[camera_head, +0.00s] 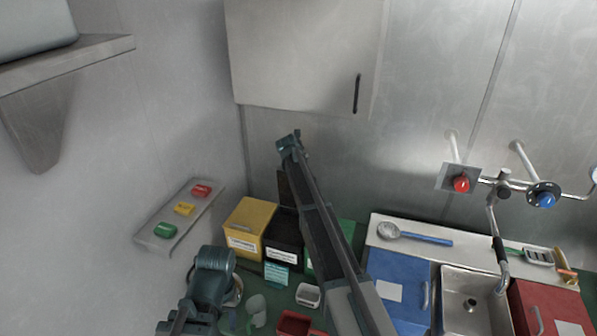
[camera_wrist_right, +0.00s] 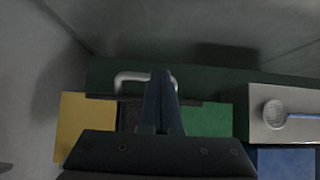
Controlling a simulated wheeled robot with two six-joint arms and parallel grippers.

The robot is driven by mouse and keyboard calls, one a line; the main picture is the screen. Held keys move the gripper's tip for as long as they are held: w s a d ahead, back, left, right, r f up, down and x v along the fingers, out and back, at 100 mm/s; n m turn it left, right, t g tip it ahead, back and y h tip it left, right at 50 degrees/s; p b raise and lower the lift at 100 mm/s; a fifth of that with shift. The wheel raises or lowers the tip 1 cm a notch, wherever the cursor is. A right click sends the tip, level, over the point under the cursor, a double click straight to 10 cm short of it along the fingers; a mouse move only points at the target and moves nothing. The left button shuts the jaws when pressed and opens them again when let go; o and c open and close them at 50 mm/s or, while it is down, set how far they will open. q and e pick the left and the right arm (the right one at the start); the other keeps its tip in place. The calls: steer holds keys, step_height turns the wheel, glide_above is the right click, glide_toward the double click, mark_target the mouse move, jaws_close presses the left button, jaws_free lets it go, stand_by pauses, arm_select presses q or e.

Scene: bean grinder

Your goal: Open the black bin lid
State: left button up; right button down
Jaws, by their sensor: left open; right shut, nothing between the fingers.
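The black bin (camera_head: 283,237) stands between a yellow bin (camera_head: 245,225) and a green bin (camera_head: 346,233). A dark panel (camera_head: 284,188), which looks like its lid, stands upright behind the bin's opening and is partly hidden by my right arm. In the right wrist view, a grey handle (camera_wrist_right: 130,77) shows at the back of the black bin (camera_wrist_right: 130,117). My right gripper (camera_wrist_right: 161,78) is shut and empty, over the right side of this bin and covering part of the handle. Whether it touches the lid cannot be told. My left gripper (camera_head: 238,318) is open, low at the left front.
A white cup (camera_head: 258,308), a small white container (camera_head: 308,295) and a red tray (camera_head: 296,323) lie in front of the bins. A blue bin (camera_head: 397,290) and a sink (camera_head: 470,312) are at the right. A wall cabinet (camera_head: 303,55) hangs above.

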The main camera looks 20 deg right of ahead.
steer(key=shift+w+d, duration=0.7)
steer(key=shift+w, duration=0.35)
steer(key=p+v, duration=0.9)
steer(key=v, duration=0.2)
steer(key=s+a+f+m+g+y+b, duration=0.1)
steer(key=s+a+f+m+b, duration=0.5)
steer(key=s, duration=1)
steer(key=s+a+f+m+g+y+b, duration=0.1)
steer(key=s+a+f+m+g+b, duration=0.2)
steer(key=s+a+f+m+b, duration=0.4)
steer(key=s+a+f+m+g+y+b, duration=0.1)
steer(key=s+a+f+m+g+b, duration=0.2)
steer(key=s, duration=2.2)
steer(key=a+f+m+b, duration=0.4)
steer(key=f+m+b, duration=0.4)
steer(key=f, duration=0.5)
steer(key=shift+m+b, duration=0.3)
steer(key=shift+m, duration=0.4)
